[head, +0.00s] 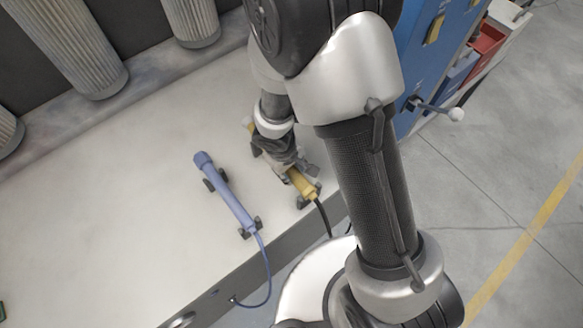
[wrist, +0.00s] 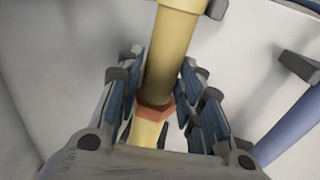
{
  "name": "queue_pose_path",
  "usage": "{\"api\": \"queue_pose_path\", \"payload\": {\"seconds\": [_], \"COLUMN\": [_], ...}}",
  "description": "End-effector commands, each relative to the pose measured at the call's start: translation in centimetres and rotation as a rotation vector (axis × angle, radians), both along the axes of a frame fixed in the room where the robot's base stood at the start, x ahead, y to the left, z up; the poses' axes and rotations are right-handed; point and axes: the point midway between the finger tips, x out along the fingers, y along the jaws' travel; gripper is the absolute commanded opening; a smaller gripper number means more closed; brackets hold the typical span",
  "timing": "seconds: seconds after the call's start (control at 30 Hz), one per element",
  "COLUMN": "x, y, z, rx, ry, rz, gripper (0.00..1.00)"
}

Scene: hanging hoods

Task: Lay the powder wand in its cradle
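A yellow wand (head: 302,184) lies on or just above the pale bench, its black hose hanging over the front edge. My gripper (head: 283,165) is over its middle. In the wrist view, the yellow wand (wrist: 173,50) runs between the fingers of my gripper (wrist: 160,88), near an orange-red band. The pads seem to close on both sides of it. A dark cradle bracket (head: 308,200) is at the wand's front end. Another dark bracket (wrist: 215,8) shows beside its far part. Whether the wand is fully seated is hidden.
A blue wand (head: 225,193) with a blue hose rests in dark brackets to the left and also shows in the wrist view (wrist: 298,128). A blue cabinet (head: 424,60) is at the right.

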Motion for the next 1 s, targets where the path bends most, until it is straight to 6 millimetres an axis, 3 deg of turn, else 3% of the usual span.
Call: {"api": "queue_pose_path", "payload": {"seconds": [0.27,0.67,0.83,1.0], "x": [0.0,-0.1,-0.3,-0.8], "y": [0.0,0.0,0.4,1.0], "z": [0.0,0.5,2.8,6.7], "rx": [-0.001,-0.002,0.001,0.002], "ry": [0.001,0.0,-0.003,-0.006], "rz": [0.0,-0.001,-0.001,0.0], "gripper": [0.54,0.54,0.54,0.54]}}
